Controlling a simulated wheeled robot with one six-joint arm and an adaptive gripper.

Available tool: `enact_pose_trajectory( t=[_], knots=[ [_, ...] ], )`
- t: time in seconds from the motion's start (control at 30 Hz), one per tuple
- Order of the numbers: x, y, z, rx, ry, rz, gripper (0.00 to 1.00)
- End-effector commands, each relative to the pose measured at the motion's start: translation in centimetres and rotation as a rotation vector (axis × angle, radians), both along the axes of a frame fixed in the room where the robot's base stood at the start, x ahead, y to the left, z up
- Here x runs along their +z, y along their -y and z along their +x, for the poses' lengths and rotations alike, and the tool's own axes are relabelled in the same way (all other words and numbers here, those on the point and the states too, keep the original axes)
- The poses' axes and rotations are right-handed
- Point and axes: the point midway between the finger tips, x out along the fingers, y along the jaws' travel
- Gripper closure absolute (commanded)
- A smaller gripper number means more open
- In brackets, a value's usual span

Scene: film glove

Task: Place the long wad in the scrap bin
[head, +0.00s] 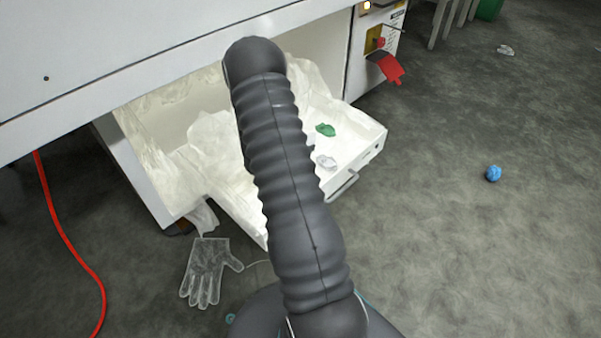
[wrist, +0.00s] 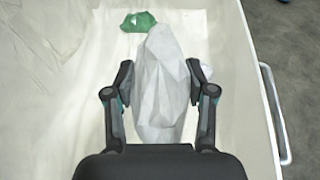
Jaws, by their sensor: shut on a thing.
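The long wad (wrist: 165,85), pale, crumpled and see-through, lies lengthwise between the two fingers of my gripper (wrist: 160,95) in the wrist view. My gripper is shut on it, low over the white inside of an open drawer (wrist: 90,75). In the head view my arm hides the gripper; a pale crumpled piece (head: 325,162) shows beside the arm in the drawer and looks like the wad's end. A green container (head: 489,9), cut off at the top right edge, may be the scrap bin; I cannot tell for sure.
A green crumpled piece (wrist: 138,21) lies in the drawer just beyond the wad. The drawer handle (wrist: 274,113) is at the right. A clear film glove (head: 207,272), a blue ball (head: 493,173) and a red cable (head: 73,240) lie on the floor. Floor at right is mostly clear.

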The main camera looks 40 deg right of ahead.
Motion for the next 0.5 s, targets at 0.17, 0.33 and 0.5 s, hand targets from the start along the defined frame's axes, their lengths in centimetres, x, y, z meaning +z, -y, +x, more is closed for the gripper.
enact_pose_trajectory(
  t=[0.17, 0.33, 0.5],
  knots=[
    [-0.8, 6.1, -3.2, -0.077, -0.001, -0.006, 0.80],
    [-0.9, 8.3, -4.5, -0.104, -0.004, -0.008, 0.80],
    [-2.1, 7.8, -3.0, -0.105, -0.005, -0.008, 0.80]
  ],
)
